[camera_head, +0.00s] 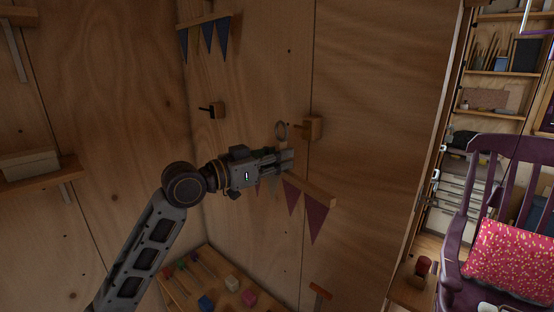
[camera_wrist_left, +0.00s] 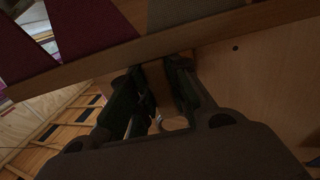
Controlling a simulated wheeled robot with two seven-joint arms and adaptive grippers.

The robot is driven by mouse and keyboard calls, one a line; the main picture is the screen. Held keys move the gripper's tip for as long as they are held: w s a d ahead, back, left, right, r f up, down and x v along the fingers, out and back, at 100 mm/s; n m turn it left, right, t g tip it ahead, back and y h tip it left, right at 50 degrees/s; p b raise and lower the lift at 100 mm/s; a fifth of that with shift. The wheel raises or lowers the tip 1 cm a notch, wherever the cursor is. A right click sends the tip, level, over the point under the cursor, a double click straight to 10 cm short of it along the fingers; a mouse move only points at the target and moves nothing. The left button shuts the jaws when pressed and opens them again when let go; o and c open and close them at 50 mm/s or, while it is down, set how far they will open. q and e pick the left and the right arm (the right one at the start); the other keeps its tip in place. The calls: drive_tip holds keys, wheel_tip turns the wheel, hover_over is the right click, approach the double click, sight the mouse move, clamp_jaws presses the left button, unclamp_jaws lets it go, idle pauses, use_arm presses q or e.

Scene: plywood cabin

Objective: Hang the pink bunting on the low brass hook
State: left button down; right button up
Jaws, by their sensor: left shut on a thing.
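My left gripper (camera_head: 288,160) is shut on the pink bunting, a wooden bar (camera_head: 312,193) with dark pink pennants (camera_head: 316,222). The bar slopes down to the right, away from the wall hooks. In the left wrist view the bar (camera_wrist_left: 110,58) crosses above my fingers (camera_wrist_left: 160,85), with dark pink and greyish pennants beyond it. A thin ring (camera_head: 280,130) stands just above the gripper. The brass hook on its wooden block (camera_head: 314,128) is just right of the ring; whether they touch I cannot tell. My right gripper is out of view.
A black hook on a block (camera_head: 218,110) is on the wall to the left. Blue bunting (camera_head: 208,38) hangs higher up. Below is a wooden board with coloured blocks (camera_head: 205,302). A purple chair (camera_head: 490,200) with a pink cushion stands at right.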

use_arm(q)
drive_tip(key=w+d+f, duration=0.1)
drive_tip(key=w+d, duration=0.4)
drive_tip(key=w, duration=0.2)
drive_tip(key=shift+w+d+f, duration=0.2)
drive_tip(key=shift+w+f, duration=0.05)
drive_tip(key=shift+f, duration=0.05)
idle(1.7)
drive_tip(key=shift+f, duration=0.15)
idle(0.4)
drive_tip(key=c, duration=1.3)
unclamp_jaws()
drive_tip(key=shift+v, duration=5.95)
